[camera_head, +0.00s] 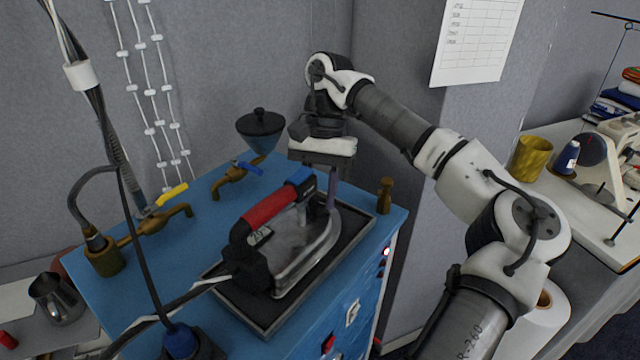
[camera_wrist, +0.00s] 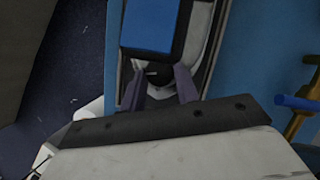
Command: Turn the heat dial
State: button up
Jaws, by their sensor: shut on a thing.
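The iron (camera_head: 305,243) has a red handle (camera_head: 270,208) with a blue and black front end, which also shows in the wrist view (camera_wrist: 150,25). It rests on a dark tray (camera_head: 262,322) on the blue cabinet top. My gripper (camera_head: 325,190) points down at the iron's front, just behind the handle end. In the wrist view, my gripper's two fingers (camera_wrist: 160,82) stand close around a small dark dial (camera_wrist: 152,72) under the handle's front and are shut on it. The dial's face and markings are mostly hidden; in the head view I cannot make it out.
Brass valves with yellow (camera_head: 172,195) and blue (camera_head: 247,167) levers and a dark funnel (camera_head: 260,127) stand on the blue cabinet (camera_head: 130,270). A small brass fitting (camera_head: 385,196) is right of the tray. A cable hangs at the left. A wall is close behind my gripper.

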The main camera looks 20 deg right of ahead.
jog(key=n, duration=0.2)
jog(key=n+h, duration=0.1)
jog(key=shift+a+n+h, duration=0.15)
jog(key=shift+n+h, duration=0.15)
jog(key=shift+n, duration=0.1)
jog(key=shift+a+n+g+h, duration=0.15)
jog(key=shift+n+h, duration=0.2)
jog(key=shift+n, duration=0.6)
jog(key=shift+a+n+g+h, duration=0.15)
jog(key=shift+n+h, duration=0.2)
jog(key=shift+n, duration=0.6)
jog(key=shift+d, duration=0.1)
jog(key=o, duration=1)
jog(key=shift+r, duration=0.1)
